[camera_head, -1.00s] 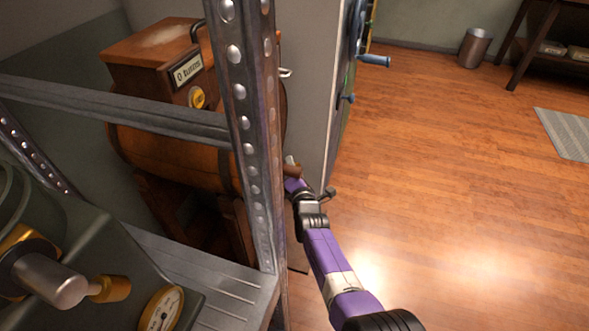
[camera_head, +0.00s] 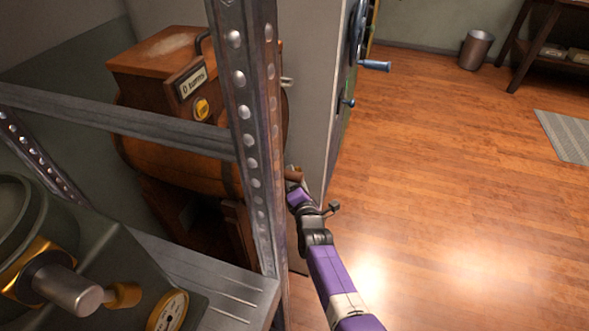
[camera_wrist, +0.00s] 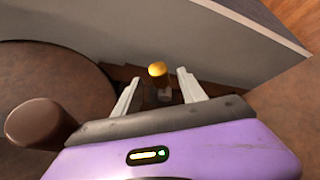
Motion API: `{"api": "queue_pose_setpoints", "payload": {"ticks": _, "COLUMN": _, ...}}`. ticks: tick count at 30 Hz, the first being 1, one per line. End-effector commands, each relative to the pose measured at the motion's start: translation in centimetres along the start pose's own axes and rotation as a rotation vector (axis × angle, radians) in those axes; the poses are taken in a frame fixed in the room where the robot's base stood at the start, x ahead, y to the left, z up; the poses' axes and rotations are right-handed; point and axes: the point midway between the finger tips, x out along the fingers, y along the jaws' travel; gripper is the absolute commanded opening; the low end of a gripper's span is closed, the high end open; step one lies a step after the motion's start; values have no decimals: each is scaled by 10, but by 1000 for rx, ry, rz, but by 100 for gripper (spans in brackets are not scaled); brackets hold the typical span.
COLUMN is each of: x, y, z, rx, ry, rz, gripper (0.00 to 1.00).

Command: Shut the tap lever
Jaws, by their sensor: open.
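My gripper (camera_wrist: 158,77) is open in the wrist view, with its two pale fingers apart. A small golden-topped piece (camera_wrist: 157,69) shows between the fingertips, and I cannot tell whether it is the tap lever. A brown rounded cylinder (camera_wrist: 40,123) stands close at the left of the gripper, in front of the barrel's round end (camera_wrist: 55,85). In the head view, the orange-brown barrel (camera_head: 180,150) lies behind the shelf post. A brown piece (camera_head: 293,174) shows just beyond my purple wrist (camera_head: 299,196). My fingers are hidden there, and the tap is not clearly seen.
A perforated metal shelf post (camera_head: 252,130) stands left of my arm. A grey cabinet (camera_head: 312,90) with blue handles (camera_head: 374,66) stands beyond it. A machine with a gauge (camera_head: 168,311) is at lower left. The wooden floor (camera_head: 450,190) at right is clear.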

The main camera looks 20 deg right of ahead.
Motion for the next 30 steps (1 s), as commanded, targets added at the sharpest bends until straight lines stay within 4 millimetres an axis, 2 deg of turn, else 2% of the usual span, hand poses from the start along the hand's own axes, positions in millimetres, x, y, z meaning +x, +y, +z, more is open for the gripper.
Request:
{"api": "queue_pose_setpoints", "payload": {"ticks": 3, "x": -21, "y": 4, "z": 1, "rx": -3, "ry": 4, "rz": 1, "gripper": 49}}
{"api": "queue_pose_setpoints", "payload": {"ticks": 10, "x": -41, "y": 2, "z": 0, "rx": -2, "ry": 3, "rz": 0, "gripper": 49}}
{"api": "queue_pose_setpoints", "payload": {"ticks": 30, "x": -44, "y": 0, "z": 0, "rx": -2, "ry": 1, "rz": 0, "gripper": 49}}
